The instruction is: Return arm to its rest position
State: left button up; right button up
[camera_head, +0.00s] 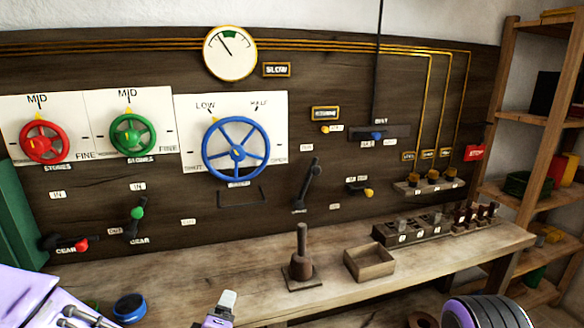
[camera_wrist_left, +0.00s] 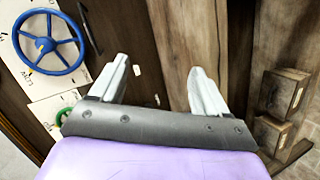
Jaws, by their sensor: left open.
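My left gripper (camera_wrist_left: 160,70) is open in the left wrist view, with nothing between its two pale fingers. In the head view a grey fingertip and purple part of the left gripper (camera_head: 225,303) show at the bottom edge, in front of the workbench (camera_head: 340,291). The gripper appears apart from the controls on the wall panel. Part of my left arm (camera_head: 35,302) shows at the lower left. A dark rounded part of my right arm (camera_head: 487,312) shows at the lower right; the right gripper is out of view.
The dark panel holds a red wheel (camera_head: 43,142), a green wheel (camera_head: 133,135), a blue wheel (camera_head: 236,150) and levers. On the bench stand a dark post on a base (camera_head: 302,265), an open wooden box (camera_head: 369,264) and a slotted rack (camera_head: 400,235). Shelving (camera_head: 537,122) stands right.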

pick_arm(q)
jog(key=s+a+f+m+g, duration=0.2)
jog(key=s+f, duration=0.1)
jog(key=f, duration=0.4)
jog(key=s+a+f+m+g, duration=0.2)
jog(key=s+f, duration=0.2)
jog(key=f, duration=0.3)
jog(key=s+a+f+m+g+y, duration=0.1)
jog(key=s+a+f+g, duration=0.1)
jog(key=s+a+f, duration=0.2)
jog(key=s+a+f+m+g, duration=0.1)
jog(key=s+a+f, duration=0.3)
jog(key=s, duration=0.7)
jog(key=s+a+f+m+g+y, duration=0.1)
jog(key=s+a+f+m+g, duration=0.1)
jog(key=s+f, duration=0.5)
jog(key=shift+s+a+f+g+y, duration=0.25)
jog(key=shift+a+f+g, duration=0.2)
jog(key=shift+a+g, duration=0.4)
jog(key=shift+w, duration=0.1)
pick_arm(e)
jog(key=shift+c, duration=0.2)
